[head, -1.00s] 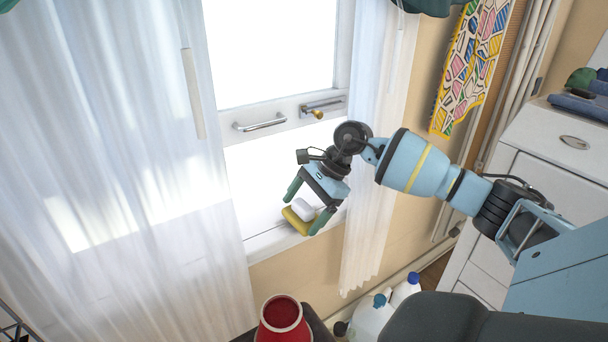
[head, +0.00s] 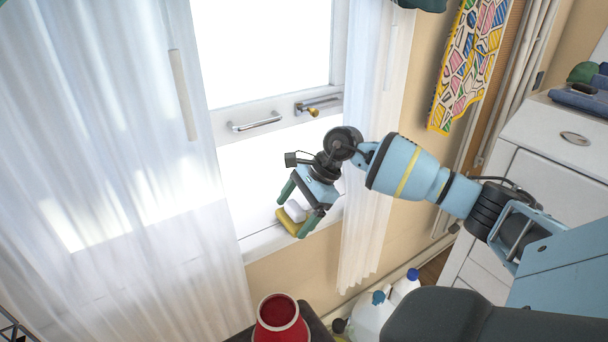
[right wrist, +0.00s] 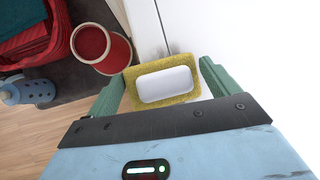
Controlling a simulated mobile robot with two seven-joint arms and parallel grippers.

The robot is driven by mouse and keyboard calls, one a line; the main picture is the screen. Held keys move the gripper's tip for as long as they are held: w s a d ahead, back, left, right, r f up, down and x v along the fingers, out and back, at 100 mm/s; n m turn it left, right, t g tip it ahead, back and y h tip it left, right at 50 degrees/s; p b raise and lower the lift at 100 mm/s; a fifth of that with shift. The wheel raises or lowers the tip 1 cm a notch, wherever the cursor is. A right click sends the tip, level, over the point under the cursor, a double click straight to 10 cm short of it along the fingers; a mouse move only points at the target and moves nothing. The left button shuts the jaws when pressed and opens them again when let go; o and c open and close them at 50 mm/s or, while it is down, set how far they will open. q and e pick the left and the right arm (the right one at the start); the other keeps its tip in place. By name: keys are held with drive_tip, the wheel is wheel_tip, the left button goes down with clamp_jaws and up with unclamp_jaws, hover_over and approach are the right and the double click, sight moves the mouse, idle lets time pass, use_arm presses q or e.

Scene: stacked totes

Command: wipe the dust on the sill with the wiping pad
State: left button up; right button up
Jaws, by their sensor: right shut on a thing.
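The wiping pad is a yellow sponge with a white block on top; it shows in the head view (head: 287,223) and the right wrist view (right wrist: 187,99). My right gripper (head: 295,214) is shut on it, one green finger on each side of the white block; the fingers also show in the right wrist view (right wrist: 162,84). The pad is at the white window sill (head: 262,243), near its front edge; I cannot tell whether it touches. A grey smudge of dust (right wrist: 178,49) shows on the sill just beyond the pad in the right wrist view. My left gripper is out of view.
Sheer white curtains hang left (head: 110,170) and right (head: 372,215) of the sill. A window handle (head: 255,121) sits above it. A red vase (head: 281,312) stands below the sill, with white bottles (head: 372,316) beside it. A white drawer cabinet (head: 545,165) is at right.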

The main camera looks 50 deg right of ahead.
sight(269, 232)
drive_tip(key=shift+a+f, duration=0.2)
drive_tip(key=shift+f, duration=0.35)
drive_tip(key=shift+a, duration=0.2)
drive_tip(key=shift+w+a+f, duration=0.25)
drive_tip(key=shift+w+a, duration=0.5)
drive_tip(key=shift+c, duration=0.8)
drive_tip(key=shift+w+a+p, duration=0.2)
drive_tip(key=shift+a+p, duration=0.2)
drive_tip(key=shift+a, duration=0.7)
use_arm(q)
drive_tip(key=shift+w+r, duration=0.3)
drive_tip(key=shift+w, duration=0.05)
use_arm(e)
drive_tip(key=shift+r+p, duration=0.35)
drive_tip(key=shift+r, duration=0.2)
wheel_tip(269, 232, up, 3)
drive_tip(key=shift+d+r+p, duration=0.15)
drive_tip(key=shift+p, duration=0.75)
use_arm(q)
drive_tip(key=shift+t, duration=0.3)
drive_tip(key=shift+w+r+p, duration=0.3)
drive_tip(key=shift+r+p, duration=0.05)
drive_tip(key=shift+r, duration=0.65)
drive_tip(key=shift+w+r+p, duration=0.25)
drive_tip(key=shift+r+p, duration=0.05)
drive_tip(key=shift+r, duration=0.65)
use_arm(e)
drive_tip(key=shift+w+r, duration=0.1)
drive_tip(key=shift+r, duration=1)
